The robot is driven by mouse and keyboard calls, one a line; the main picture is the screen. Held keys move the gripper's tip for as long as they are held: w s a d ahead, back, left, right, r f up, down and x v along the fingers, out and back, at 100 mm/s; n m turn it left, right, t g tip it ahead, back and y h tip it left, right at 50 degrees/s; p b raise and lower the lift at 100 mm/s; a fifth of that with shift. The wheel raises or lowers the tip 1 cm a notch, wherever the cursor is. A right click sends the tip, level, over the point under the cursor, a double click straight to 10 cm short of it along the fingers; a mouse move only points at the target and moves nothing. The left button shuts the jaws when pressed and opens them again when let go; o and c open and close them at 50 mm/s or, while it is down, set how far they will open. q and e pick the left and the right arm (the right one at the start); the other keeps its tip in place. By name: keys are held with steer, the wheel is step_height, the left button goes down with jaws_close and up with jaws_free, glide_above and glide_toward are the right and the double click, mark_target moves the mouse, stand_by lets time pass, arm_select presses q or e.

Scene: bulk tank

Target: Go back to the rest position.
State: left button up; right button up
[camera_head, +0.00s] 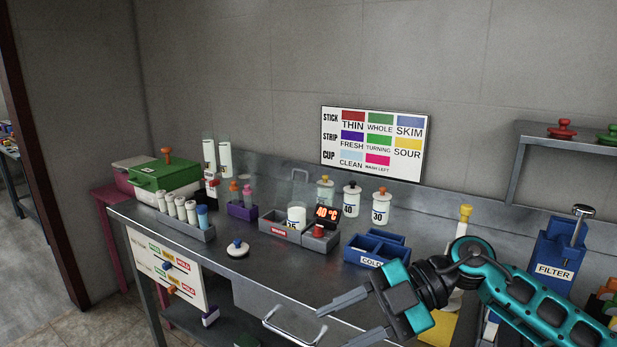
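My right gripper (333,328) reaches in from the right over the front of the steel bench (275,268). Its two dark fingers point left and stand apart, with nothing between them. The teal arm behind it covers part of the bench's right side. My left gripper is not in view.
A blue COLD box (365,261) stands just behind my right gripper, and a blue FILTER box (553,262) stands behind the arm. A white lid with a dark knob (237,249) lies on the bench. Labelled bottles (351,201) stand at the back. A drawer handle (290,328) juts from the front.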

steer(key=w+d+f+m+t+h, duration=0.1)
steer(key=d+f+m+t+h, duration=0.15)
steer(key=f+m+t, duration=0.6)
steer(key=d+f+m+t+h, duration=0.2)
steer(key=d+f+m+t, duration=0.2)
steer(key=m+t, duration=0.8)
steer(key=s+d+f+m+g+h, duration=0.2)
steer(key=s+d+f+g+h, duration=0.1)
steer(key=s+f, duration=0.3)
steer(key=s+d+f+m+g+h, duration=0.3)
steer(key=s+f, duration=0.4)
steer(key=f, duration=0.3)
steer(key=shift+d+g+h, duration=0.2)
steer(key=shift+g+h, duration=0.25)
steer(key=shift+g, duration=0.1)
